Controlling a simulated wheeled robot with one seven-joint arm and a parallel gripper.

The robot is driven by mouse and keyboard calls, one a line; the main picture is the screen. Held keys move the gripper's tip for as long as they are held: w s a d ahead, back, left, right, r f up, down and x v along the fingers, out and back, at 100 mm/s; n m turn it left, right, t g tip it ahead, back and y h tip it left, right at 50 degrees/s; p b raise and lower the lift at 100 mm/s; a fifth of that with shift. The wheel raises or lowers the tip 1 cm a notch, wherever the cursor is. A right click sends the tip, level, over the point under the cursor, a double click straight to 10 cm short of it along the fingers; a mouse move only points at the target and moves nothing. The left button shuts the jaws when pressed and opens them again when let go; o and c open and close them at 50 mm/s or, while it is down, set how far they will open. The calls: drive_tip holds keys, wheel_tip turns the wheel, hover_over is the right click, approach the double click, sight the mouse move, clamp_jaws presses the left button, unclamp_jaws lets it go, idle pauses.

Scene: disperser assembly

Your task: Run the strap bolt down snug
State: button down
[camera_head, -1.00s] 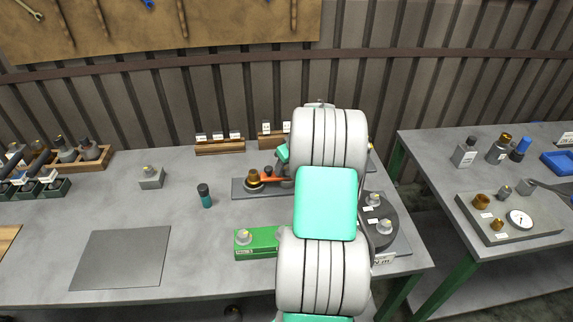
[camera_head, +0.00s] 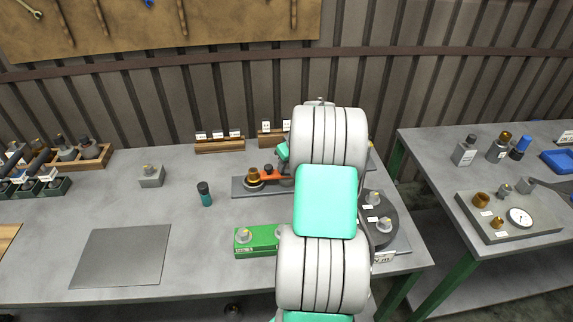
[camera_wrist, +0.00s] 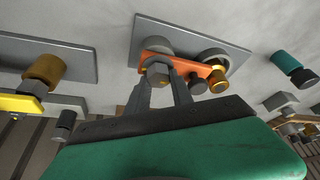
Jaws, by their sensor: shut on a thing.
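The orange strap (camera_wrist: 186,66) lies over a grey plate (camera_wrist: 122,58) in the wrist view. My gripper (camera_wrist: 160,80) is shut on the bolt head, one finger on each side. A brass cylinder (camera_wrist: 218,80) and a dark knob (camera_wrist: 198,86) sit at the strap's other end. In the head view the strap (camera_head: 273,175) and brass piece (camera_head: 253,176) show left of my arm. My arm hides the bolt there. Whether the bolt head touches the strap cannot be told.
A green block (camera_head: 256,240) and a dark round fixture (camera_head: 375,212) stand near the strap plate. A teal-bodied bottle (camera_head: 205,195) stands to the left. Labelled wooden racks (camera_head: 220,145) are behind. The grey mat (camera_head: 120,255) at front left is bare.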

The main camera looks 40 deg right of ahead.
drive_tip(key=shift+m+b, duration=0.3)
drive_tip(key=shift+m, duration=0.1)
drive_tip(key=m+h+b, duration=0.1)
drive_tip(key=m+b, duration=0.1)
drive_tip(key=m, duration=0.1)
drive_tip(key=shift+w+f+h, duration=0.1)
drive_tip(key=shift+h, duration=0.2)
drive_tip(key=m+g+b, duration=0.1)
drive_tip(key=m, duration=0.2)
drive_tip(key=m+h+b, duration=0.1)
drive_tip(key=m, duration=0.2)
drive_tip(key=shift+g+h+b, duration=0.3)
drive_tip(key=shift+g+b, duration=0.05)
drive_tip(key=shift+g, duration=0.05)
drive_tip(key=m+g, duration=0.1)
drive_tip(key=m, duration=0.1)
drive_tip(key=m+g+h, duration=0.1)
drive_tip(key=m, duration=0.2)
drive_tip(key=shift+d+r, duration=0.1)
drive_tip(key=shift+r, duration=0.1)
drive_tip(key=m+g, duration=0.1)
drive_tip(key=m, duration=0.4)
drive_tip(key=shift+g+p, duration=0.4)
drive_tip(key=c, duration=1.1)
unclamp_jaws()
